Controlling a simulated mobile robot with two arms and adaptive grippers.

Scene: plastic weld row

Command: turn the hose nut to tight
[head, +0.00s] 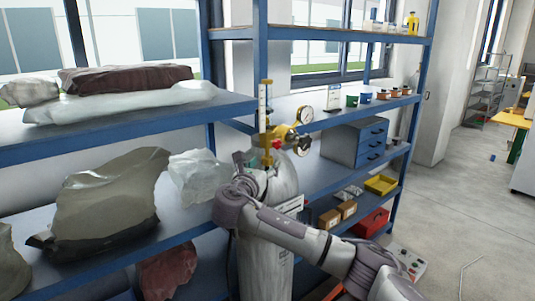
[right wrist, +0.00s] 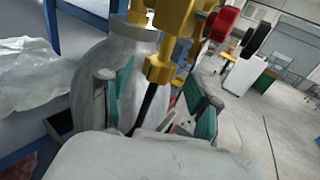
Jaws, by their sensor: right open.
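The gas cylinder (head: 265,265) stands upright in front of the shelves, with a brass-yellow regulator (head: 280,134) on top. In the right wrist view the yellow hose nut (right wrist: 159,70) sits under the regulator body (right wrist: 175,18), with a black hose (right wrist: 147,106) running down from it. My right gripper (right wrist: 158,88) is open, its green-padded fingers on either side of the hose. The nut shows just beyond the fingertips; I cannot tell whether they touch it. In the head view my right gripper (head: 247,160) is beside the cylinder top, partly hidden by my arm. My left gripper is out of view.
Blue-framed shelves (head: 230,110) stand close behind the cylinder. Lumpy bags (head: 110,200) and clear plastic (head: 198,175) lie on the left shelf, near my wrist. A red knob (right wrist: 222,24) and gauges (head: 305,115) stick out from the regulator. Open floor (head: 470,200) lies to the right.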

